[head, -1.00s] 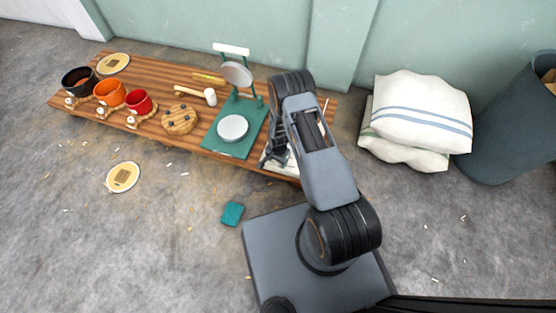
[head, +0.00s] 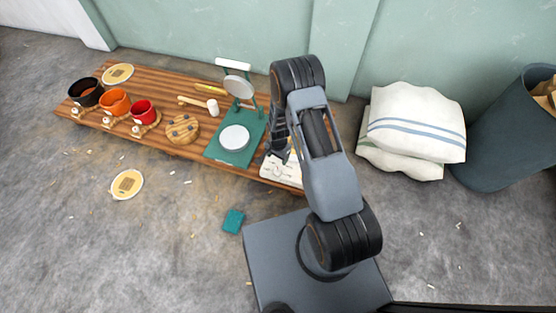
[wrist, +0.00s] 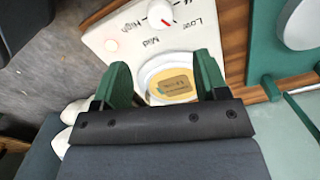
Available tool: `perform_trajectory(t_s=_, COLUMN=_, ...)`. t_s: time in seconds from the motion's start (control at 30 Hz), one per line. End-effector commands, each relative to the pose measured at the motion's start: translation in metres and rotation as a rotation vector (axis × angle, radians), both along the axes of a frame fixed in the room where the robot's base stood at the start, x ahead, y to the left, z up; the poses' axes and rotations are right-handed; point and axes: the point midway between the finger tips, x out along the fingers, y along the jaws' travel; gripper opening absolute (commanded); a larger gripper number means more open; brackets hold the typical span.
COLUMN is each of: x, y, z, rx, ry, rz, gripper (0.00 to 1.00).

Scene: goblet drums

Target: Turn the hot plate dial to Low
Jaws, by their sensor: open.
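The white hot plate (head: 282,172) sits at the right end of the wooden table, mostly hidden by my arm in the head view. In the wrist view its white panel (wrist: 125,45) carries a round white dial (wrist: 160,14) with a red pointer mark, near the printed words Low and Mid. The pointer's exact setting is hard to tell. A red spot shows on the panel left of the dial. My gripper (wrist: 162,78) is open, its green fingers apart and short of the dial. A yellow disc with a tan label (wrist: 172,86) shows between the fingers, on a round white plate.
A green stand with a round white plate (head: 235,137) is just left of the hot plate. A mallet (head: 212,106), a wooden disc (head: 182,129) and several cups lie farther left. The wall is behind; cushions (head: 415,130) and a bin (head: 505,130) are at right.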

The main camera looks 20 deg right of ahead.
Motion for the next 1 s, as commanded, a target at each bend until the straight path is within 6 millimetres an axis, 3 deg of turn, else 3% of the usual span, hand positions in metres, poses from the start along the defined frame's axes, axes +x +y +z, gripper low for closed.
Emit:
perform_trajectory(t_s=0.23, x=0.000, y=0.000, z=0.019, rx=-0.001, ry=0.001, rz=0.000, gripper=0.67)
perform_trajectory(t_s=0.87, x=0.000, y=0.000, z=0.022, rx=0.000, ry=0.000, rz=0.001, gripper=0.67)
perform_trajectory(t_s=0.97, x=0.002, y=0.000, z=0.039, rx=0.000, ry=-0.008, rz=0.014, gripper=0.67)
perform_trajectory(t_s=1.0, x=0.004, y=0.000, z=0.053, rx=0.000, ry=-0.014, rz=0.026, gripper=0.67)
